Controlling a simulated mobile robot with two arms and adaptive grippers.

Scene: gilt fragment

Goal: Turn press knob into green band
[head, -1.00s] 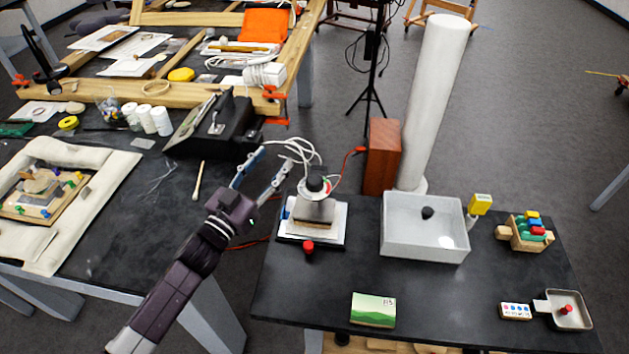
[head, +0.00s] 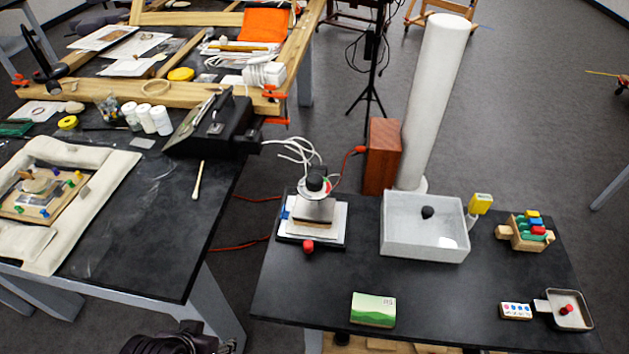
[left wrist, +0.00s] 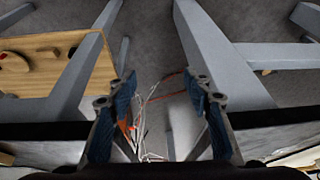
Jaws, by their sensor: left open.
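The press (head: 314,212) stands on the left part of the dark table in the head view. Its black knob (head: 315,183) is on top, above a white dial with a small red mark; a green band cannot be made out at this size. A red knob (head: 308,246) sits at the front of the press base. In the left wrist view my left gripper (left wrist: 168,112) has its two blue-padded fingers apart with nothing between them. In the head view only a dark part of my left arm shows at the bottom edge, well away from the press. My right gripper is not in view.
A white tray (head: 424,252) with a black knob stands right of the press. A green card box (head: 373,310) lies near the table's front edge. White cables (head: 290,150) and a wooden block (head: 382,155) are behind the press. A gap separates the two tables.

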